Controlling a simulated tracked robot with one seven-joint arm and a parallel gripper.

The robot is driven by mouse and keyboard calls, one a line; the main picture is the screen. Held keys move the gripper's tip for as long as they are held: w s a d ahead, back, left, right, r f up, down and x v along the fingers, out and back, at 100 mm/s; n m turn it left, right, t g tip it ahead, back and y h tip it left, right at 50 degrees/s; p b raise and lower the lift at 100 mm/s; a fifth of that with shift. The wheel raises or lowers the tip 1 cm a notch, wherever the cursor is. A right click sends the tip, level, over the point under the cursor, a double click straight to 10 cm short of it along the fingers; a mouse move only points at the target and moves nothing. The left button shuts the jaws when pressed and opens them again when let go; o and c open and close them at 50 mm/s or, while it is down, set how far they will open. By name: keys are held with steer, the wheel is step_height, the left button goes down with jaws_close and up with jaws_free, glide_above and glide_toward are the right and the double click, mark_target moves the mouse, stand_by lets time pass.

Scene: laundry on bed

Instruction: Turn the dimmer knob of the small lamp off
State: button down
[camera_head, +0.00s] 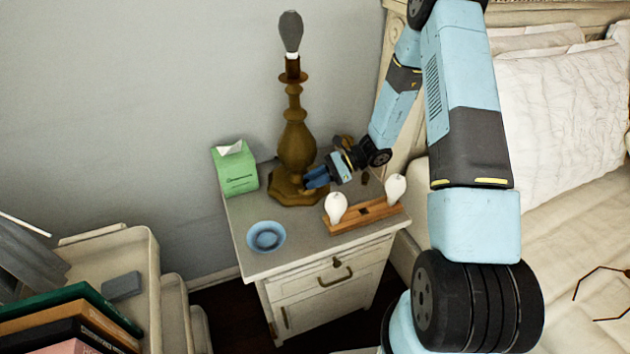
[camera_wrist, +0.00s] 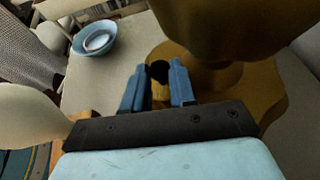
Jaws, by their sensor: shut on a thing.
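The small lamp (camera_head: 296,145) has a brass-brown turned body and a grey bulb at its top. It stands upright at the back of the white nightstand (camera_head: 262,262). My gripper (camera_head: 310,182) reaches in from the right, low at the lamp's base. In the wrist view, the blue fingers (camera_wrist: 158,84) are on either side of a small dark round knob (camera_wrist: 158,70) at the base's edge. The fingers are shut on this knob. The knob is hidden by the fingers in the head view.
A green tissue box (camera_head: 236,170) stands left of the lamp. A blue bowl (camera_head: 266,237) is at the front left. A wooden holder (camera_head: 364,216) with two white bulbs (camera_head: 335,207) is close below my gripper. The bed (camera_head: 575,180) is at right, and books (camera_head: 75,318) are at lower left.

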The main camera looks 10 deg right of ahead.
steer(key=n+g+h, duration=0.1)
steer(key=n+g, duration=0.1)
steer(key=g, duration=0.1)
steer(key=w+n+g+h, duration=0.1)
steer(key=n+g, duration=0.1)
steer(key=n, duration=0.1)
steer(key=shift+w+a+g, duration=0.1)
steer(key=shift+a+g, duration=0.1)
steer(key=shift+g, duration=0.2)
steer(key=shift+n, duration=0.3)
steer(key=c, duration=1)
jaws_free()
steer(key=shift+o, duration=0.2)
steer(key=shift+d, duration=0.1)
steer(key=v, duration=1.3)
steer(key=shift+w, duration=0.35)
steer(key=shift+r, duration=0.1)
